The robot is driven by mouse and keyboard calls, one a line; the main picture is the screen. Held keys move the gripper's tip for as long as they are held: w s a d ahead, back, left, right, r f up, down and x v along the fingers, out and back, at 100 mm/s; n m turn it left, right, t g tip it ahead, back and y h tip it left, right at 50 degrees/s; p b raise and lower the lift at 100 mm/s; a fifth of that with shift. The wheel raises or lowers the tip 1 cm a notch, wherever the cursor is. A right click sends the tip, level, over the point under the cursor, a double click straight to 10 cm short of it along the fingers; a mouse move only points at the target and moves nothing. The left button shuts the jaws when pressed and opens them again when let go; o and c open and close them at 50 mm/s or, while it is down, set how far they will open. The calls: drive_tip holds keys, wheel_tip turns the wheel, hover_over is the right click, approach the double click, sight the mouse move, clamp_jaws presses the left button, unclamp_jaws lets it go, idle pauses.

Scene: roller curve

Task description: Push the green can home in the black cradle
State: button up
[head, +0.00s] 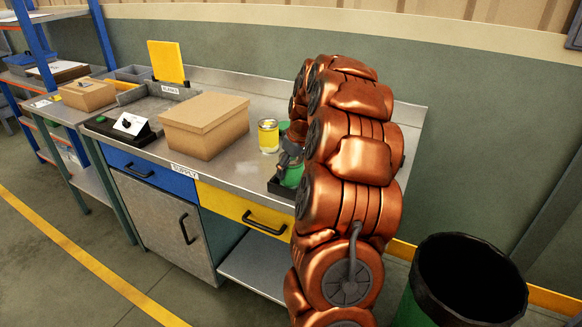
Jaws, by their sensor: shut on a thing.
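The green can (292,178) shows in the head view near the front edge of the steel bench, partly hidden by my copper-coloured arm. The black cradle (278,188) is low around or beside it; its right part is hidden behind my arm. My gripper (289,163) is dark grey and is at the top of the green can, shut on it. The fingertips are too small and covered to see clearly. How deep the can sits in the cradle cannot be told.
A can with a yellow label (268,136) stands just behind and left of the gripper. A closed cardboard box (204,125) is further left. A black stand with a white card (128,124) is at the bench's left.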

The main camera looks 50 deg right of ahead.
drive_tip(key=o, duration=1.3)
drive_tip(key=shift+r, duration=0.2)
drive_tip(key=shift+r+p, duration=0.45)
drive_tip(key=shift+r, duration=3.9)
